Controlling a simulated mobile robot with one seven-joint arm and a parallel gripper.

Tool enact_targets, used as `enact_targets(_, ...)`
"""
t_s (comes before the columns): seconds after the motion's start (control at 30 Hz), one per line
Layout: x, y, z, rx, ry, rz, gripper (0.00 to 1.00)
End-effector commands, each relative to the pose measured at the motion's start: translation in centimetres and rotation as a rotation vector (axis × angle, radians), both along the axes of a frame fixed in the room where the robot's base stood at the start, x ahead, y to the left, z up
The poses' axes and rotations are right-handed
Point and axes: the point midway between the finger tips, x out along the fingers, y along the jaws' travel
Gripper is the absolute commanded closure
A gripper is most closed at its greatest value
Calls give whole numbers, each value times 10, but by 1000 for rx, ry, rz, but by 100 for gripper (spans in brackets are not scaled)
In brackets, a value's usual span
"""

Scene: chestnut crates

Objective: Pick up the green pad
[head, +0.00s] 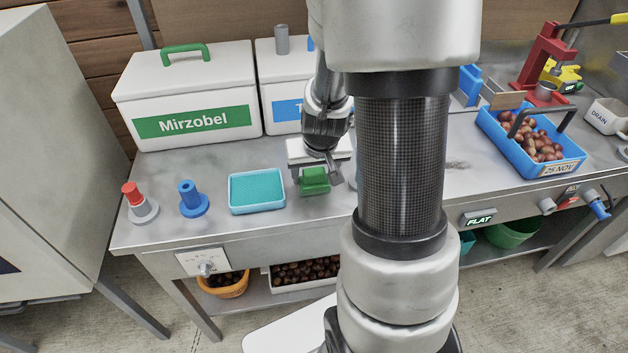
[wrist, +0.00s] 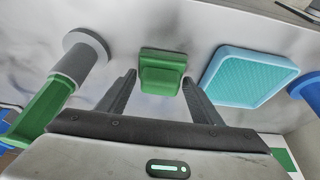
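The green pad (head: 314,181) is a small stepped block on the steel bench, right of the turquoise tray in the head view. In the wrist view the green pad (wrist: 162,72) shows ahead, between the lines of my two fingers. My gripper (head: 317,177) points down over the pad, with its fingers spread to either side. In the wrist view my gripper (wrist: 159,78) is open, with nothing clearly held. Whether the right-hand finger touches the pad's edge I cannot tell. My arm hides part of the bench right of the pad in the head view.
The turquoise tray (head: 257,191) lies left of the pad. Blue (head: 190,199) and red-topped (head: 139,203) posts stand farther left. A grey post with a green handle (wrist: 75,65) is near on the pad's other side. A white Mirzobel box (head: 190,95) stands behind.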

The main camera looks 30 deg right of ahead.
Motion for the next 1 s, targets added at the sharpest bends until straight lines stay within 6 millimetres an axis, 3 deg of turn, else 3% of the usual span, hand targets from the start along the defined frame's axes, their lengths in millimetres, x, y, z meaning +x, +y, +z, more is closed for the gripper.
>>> enact_targets(0.03,0,0,0,0,0,0,49)
enact_targets(0.13,0,0,0,0,0,0,64)
enact_targets(0.4,0,0,5,-1,-2,0,64)
enact_targets(0.8,1,0,79,-1,-5,0,64)
enact_targets(1.0,0,0,98,1,-2,-1,64)
